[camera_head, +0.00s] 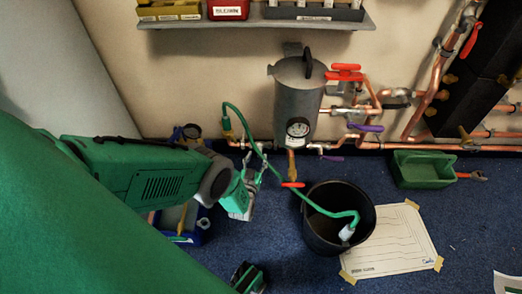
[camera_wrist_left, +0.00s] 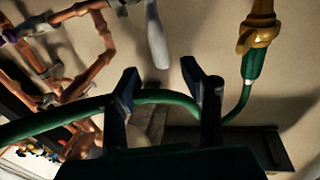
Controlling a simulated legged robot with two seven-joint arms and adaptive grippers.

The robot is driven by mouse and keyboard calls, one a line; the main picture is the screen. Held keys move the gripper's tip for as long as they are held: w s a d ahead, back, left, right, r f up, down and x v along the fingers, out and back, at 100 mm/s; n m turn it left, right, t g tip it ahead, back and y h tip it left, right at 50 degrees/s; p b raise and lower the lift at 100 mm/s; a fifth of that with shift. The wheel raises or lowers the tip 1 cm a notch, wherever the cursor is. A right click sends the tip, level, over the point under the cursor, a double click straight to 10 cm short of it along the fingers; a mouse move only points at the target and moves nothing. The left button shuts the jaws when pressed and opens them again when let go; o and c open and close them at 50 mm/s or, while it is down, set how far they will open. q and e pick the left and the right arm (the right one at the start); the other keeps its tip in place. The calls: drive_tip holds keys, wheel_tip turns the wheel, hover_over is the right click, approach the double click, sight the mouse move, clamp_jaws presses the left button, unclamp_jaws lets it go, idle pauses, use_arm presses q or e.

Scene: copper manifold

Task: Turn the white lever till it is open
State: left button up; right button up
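A whitish lever (camera_wrist_left: 157,38) hangs down from the copper pipework in the upper middle of the left wrist view. I cannot pick it out in the head view. My left gripper (camera_wrist_left: 160,80) is open, its two dark fingers apart with no lever between them. The lever lies beyond the fingertips, above the gap between them. A green hose (camera_wrist_left: 165,98) crosses behind the fingers. In the head view my left gripper (camera_head: 256,172) is low, in front of the pipes beside the hose. What seems to be my right gripper (camera_head: 248,277) shows only partly at the bottom edge.
A grey tank (camera_head: 297,100) with a gauge stands against the wall among copper pipes with red and purple levers. The hose ends in a black bucket (camera_head: 318,243). A green toolbox (camera_head: 422,168) and a taped paper sheet (camera_head: 395,245) lie on the blue floor.

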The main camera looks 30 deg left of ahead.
sight(259, 149)
use_arm(q)
drive_tip(key=b+x, duration=0.1)
drive_tip(key=x, duration=0.3)
drive_tip(key=shift+w+a+f+b, duration=0.15)
drive_tip(key=shift+a+f+b, duration=0.05)
drive_tip(key=shift+b, duration=0.15)
drive_tip(key=shift+w+a, duration=0.1)
drive_tip(key=shift+w, duration=0.15)
drive_tip(key=shift+w+r, duration=0.2)
drive_tip(key=shift+w, duration=0.05)
clamp_jaws()
